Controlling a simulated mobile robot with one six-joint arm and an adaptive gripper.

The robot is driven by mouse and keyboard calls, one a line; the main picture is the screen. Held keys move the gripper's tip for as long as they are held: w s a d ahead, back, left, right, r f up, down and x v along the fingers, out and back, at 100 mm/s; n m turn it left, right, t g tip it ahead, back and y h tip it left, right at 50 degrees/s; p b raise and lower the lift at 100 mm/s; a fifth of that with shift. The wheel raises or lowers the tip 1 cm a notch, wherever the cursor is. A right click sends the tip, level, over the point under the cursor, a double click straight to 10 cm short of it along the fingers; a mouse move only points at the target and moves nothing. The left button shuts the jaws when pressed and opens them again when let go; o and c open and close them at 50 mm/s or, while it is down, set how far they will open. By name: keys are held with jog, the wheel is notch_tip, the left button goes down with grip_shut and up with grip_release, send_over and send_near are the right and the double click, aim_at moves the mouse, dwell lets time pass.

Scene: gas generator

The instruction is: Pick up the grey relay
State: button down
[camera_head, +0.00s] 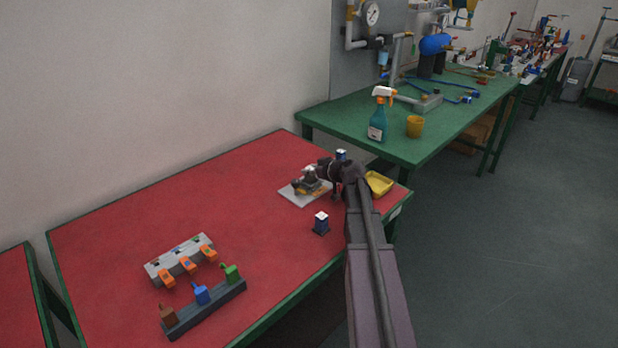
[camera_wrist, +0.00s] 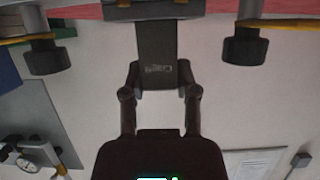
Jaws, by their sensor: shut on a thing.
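The grey relay (camera_wrist: 157,52) is a dark grey block with faint lettering in the wrist view. My gripper (camera_wrist: 158,82) is shut on it, with one finger against each side. The relay's far end meets a dark piece at the top edge of that view; I cannot tell whether they are joined. In the head view my gripper (camera_head: 318,172) is at the white board (camera_head: 300,196) on the red table. A small grey and yellow assembly (camera_head: 310,185) stands on this board, partly hidden by my gripper. The relay cannot be made out clearly there.
A dark block with a white top (camera_head: 321,223) stands in front of my gripper, and a similar one (camera_head: 341,155) behind it. Coloured switches (camera_head: 201,294) are front left. The back left of the red table is clear.

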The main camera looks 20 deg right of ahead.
aim_at(310, 168)
jog(key=shift+r, duration=0.15)
notch_tip(310, 168, up, 3)
jog(key=p, duration=0.3)
jog(key=s+d+r+p, duration=0.1)
jog(key=s+d, duration=0.1)
jog(key=s, duration=0.5)
jog(key=s+d+p, duration=0.1)
jog(key=s+d, duration=0.1)
jog(key=s, duration=0.6)
jog(key=shift+s+d+r, duration=0.2)
jog(key=shift+r, duration=0.15)
jog(key=shift+r, duration=0.15)
notch_tip(310, 168, up, 10)
jog(key=p, duration=1)
jog(key=shift+w, duration=0.1)
jog(key=shift+w+a, duration=0.15)
jog(key=shift+a, duration=0.4)
jog(key=shift+w+a, duration=0.15)
jog(key=shift+a, duration=0.35)
